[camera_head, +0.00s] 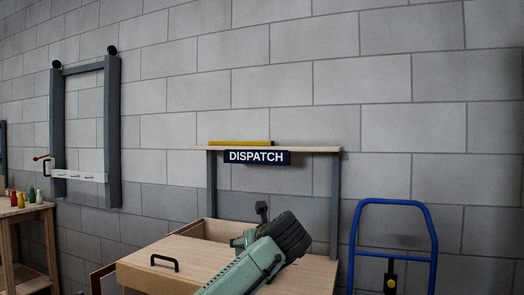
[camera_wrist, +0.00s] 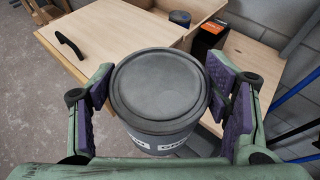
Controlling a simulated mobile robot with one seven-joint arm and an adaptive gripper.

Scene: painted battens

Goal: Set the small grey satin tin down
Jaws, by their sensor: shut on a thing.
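In the head view my green arm reaches over the bench top (camera_head: 200,268), and the tin cannot be made out there.
The bench top has a black handle (camera_head: 165,263) and an open compartment behind it. A black and orange box (camera_wrist: 207,38) stands near the tin. A DISPATCH sign (camera_head: 256,157) hangs below a shelf (camera_head: 310,149). A blue hand truck (camera_head: 393,202) stands at right.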

